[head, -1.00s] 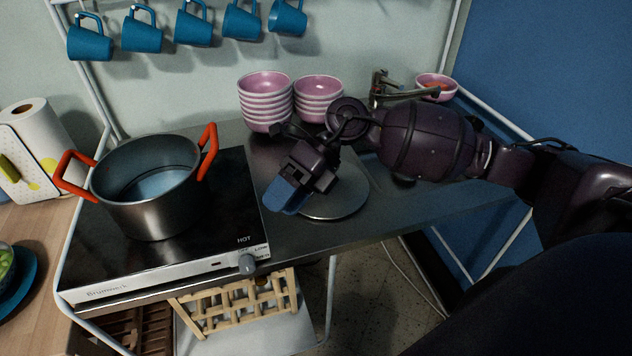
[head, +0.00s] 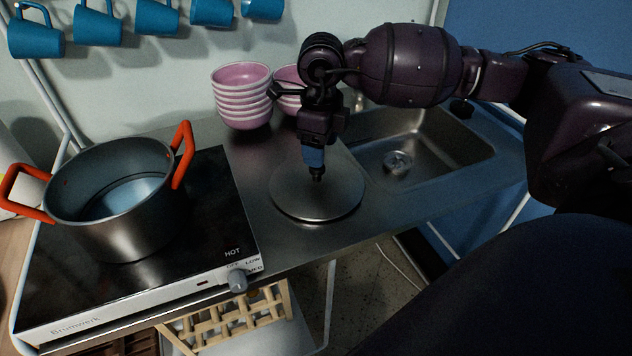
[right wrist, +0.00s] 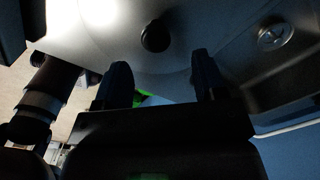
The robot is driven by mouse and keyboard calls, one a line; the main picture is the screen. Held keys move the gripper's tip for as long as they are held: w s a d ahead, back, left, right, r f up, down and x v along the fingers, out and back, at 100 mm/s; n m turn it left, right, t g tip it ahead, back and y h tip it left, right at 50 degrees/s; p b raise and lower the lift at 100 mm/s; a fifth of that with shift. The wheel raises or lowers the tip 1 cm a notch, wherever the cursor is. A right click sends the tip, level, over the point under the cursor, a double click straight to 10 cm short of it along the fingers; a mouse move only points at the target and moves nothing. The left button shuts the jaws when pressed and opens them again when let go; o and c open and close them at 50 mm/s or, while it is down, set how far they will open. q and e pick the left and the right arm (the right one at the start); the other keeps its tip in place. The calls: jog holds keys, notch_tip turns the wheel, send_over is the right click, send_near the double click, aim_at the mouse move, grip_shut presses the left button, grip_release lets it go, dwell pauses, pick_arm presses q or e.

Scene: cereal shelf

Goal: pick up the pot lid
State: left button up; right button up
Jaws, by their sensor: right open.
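The pot lid (head: 290,205) is a flat round metal disc with a small dark knob, lying on the steel counter between the hot plate and the sink. My right gripper (head: 314,160) points down over the lid, its blue fingers right at or just above the knob. In the right wrist view the two dark fingers (right wrist: 160,72) are apart and empty, with the lid's knob (right wrist: 155,36) showing beyond the gap between them. I cannot tell whether the fingertips touch the lid. The steel pot (head: 115,225) with orange handles stands open on the hot plate. My left gripper is not in view.
The hot plate (head: 205,200) is left of the lid, the sink (head: 430,145) right of it. Stacked pink bowls (head: 241,100) stand behind, partly hidden by my right gripper. Blue mugs (head: 157,18) hang above. The counter in front of the lid is clear.

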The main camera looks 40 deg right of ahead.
aim_at(317, 176)
jog(key=shift+a+f, duration=0.15)
jog(key=shift+f, duration=1.3)
jog(key=shift+a+f, duration=0.1)
jog(key=shift+f, duration=1.35)
jog(key=c, duration=1.1)
